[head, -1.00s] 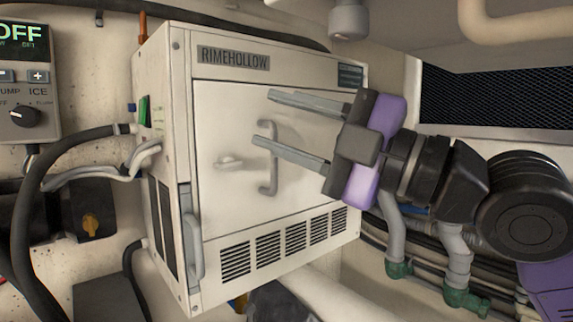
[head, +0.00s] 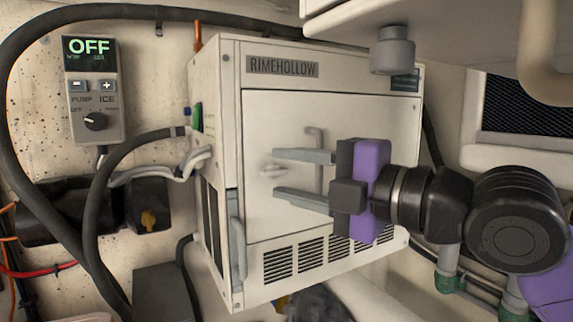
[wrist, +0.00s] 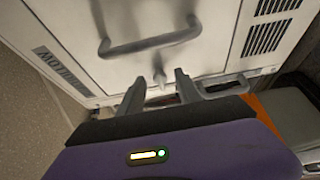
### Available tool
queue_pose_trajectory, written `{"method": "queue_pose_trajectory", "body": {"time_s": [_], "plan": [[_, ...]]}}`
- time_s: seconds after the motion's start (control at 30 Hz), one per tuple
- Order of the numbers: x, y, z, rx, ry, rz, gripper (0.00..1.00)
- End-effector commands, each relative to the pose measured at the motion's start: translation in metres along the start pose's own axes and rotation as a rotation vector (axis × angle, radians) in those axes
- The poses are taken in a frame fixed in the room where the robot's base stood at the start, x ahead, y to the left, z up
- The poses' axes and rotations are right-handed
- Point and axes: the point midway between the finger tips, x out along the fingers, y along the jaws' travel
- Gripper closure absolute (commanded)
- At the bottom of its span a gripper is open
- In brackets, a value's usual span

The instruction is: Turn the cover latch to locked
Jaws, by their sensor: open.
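The white Rimehollow unit has a front cover (head: 285,115).
A grey U-shaped handle (head: 313,131) stands out from the cover, partly behind my fingers. A second grey handle (head: 237,248) is at the unit's lower left edge. A control panel (head: 94,95) reads OFF. Hoses run on the left; a grey fitting (head: 392,52) hangs above.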

Motion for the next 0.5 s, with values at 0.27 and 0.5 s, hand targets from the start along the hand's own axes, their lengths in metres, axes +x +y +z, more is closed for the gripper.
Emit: {"method": "queue_pose_trajectory", "body": {"time_s": [0.27,0.5], "plan": [[0.0093,0.0,-0.0004,0.0,0.001,0.001,0.59],[0.009,0.0,-0.0004,0.0,0.001,0.001,0.81]]}}
